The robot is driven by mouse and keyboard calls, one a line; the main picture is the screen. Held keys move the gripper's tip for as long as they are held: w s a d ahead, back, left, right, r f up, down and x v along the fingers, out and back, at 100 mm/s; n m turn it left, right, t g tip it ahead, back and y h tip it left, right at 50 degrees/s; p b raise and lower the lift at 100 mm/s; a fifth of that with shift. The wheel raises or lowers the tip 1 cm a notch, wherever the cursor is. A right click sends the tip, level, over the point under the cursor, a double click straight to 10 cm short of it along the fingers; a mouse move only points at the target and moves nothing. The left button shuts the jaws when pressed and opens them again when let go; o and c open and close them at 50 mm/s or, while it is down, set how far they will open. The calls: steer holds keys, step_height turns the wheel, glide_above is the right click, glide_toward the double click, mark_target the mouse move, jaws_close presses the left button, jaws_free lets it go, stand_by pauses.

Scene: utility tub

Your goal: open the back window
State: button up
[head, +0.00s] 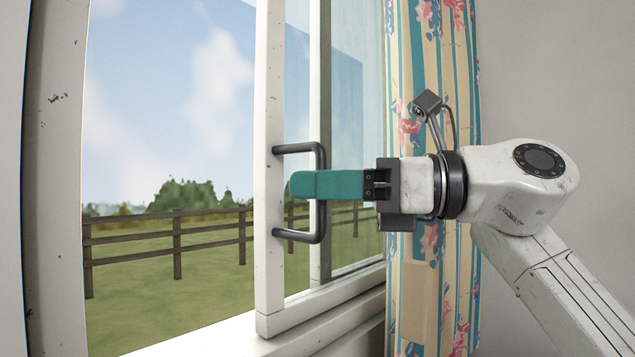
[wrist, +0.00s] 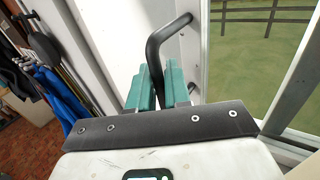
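The back window has a white-framed sliding sash (head: 269,180) standing at the middle of the head view, with a wide clear opening to its left. A dark bar handle (head: 321,160) is fixed to the sash, and it also shows in the wrist view (wrist: 155,52). My gripper (head: 325,184) reaches in from the right with teal fingers, one of them in front of the handle's upright bar. In the wrist view the bar runs between the two fingers (wrist: 158,88), which look closed against it. The far finger is hidden in the head view.
A floral striped curtain (head: 430,280) hangs right of the window, behind my wrist. The white sill (head: 330,310) runs below the sash. In the wrist view, blue cloth (wrist: 60,95) and several poles stand to the left.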

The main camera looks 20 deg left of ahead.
steer(key=shift+o, duration=0.9)
steer(key=w+d+b, duration=0.2)
steer(key=d, duration=0.8)
steer(key=shift+d, duration=0.3)
